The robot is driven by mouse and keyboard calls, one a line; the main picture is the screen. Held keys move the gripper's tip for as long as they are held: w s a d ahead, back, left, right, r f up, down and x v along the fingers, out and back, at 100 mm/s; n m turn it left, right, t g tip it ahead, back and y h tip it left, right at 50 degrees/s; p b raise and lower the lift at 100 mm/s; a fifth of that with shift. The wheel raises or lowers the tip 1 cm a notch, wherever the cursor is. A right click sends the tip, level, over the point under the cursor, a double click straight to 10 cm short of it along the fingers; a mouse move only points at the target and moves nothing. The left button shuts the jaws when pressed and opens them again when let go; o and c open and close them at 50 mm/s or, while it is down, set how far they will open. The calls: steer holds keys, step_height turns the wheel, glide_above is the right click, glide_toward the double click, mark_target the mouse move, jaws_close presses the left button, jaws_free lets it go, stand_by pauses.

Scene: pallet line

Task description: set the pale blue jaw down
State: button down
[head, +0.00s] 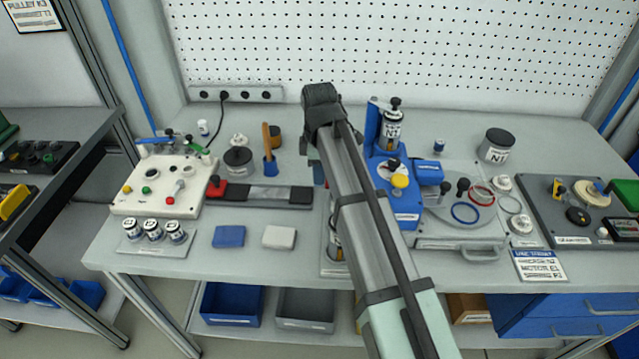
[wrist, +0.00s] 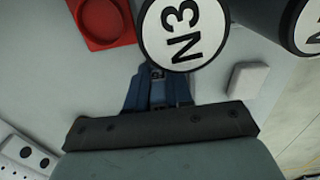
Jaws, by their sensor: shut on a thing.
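My gripper (wrist: 158,104) shows at the bottom middle of the wrist view, its dark blue fingers below a round N3 label. It is shut on a small blue piece, taken as the pale blue jaw (wrist: 157,88), which is mostly hidden between the fingers. I cannot tell whether the piece touches anything below. In the head view my arm hides the gripper and the piece.
A canister lid marked N3 (wrist: 185,32) is close by the fingers. A red holder (wrist: 103,22) and a white block (wrist: 248,80) lie near. In the head view, a blue block (head: 228,236) and bare bench front (head: 215,262) are at left.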

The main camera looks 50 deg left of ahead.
steer(key=shift+f, duration=2.2)
steer(key=shift+f, duration=0.15)
steer(key=c, duration=1)
jaws_free()
steer(key=shift+r, duration=0.2)
steer(key=shift+o, duration=0.2)
step_height(320, 180, up, 12)
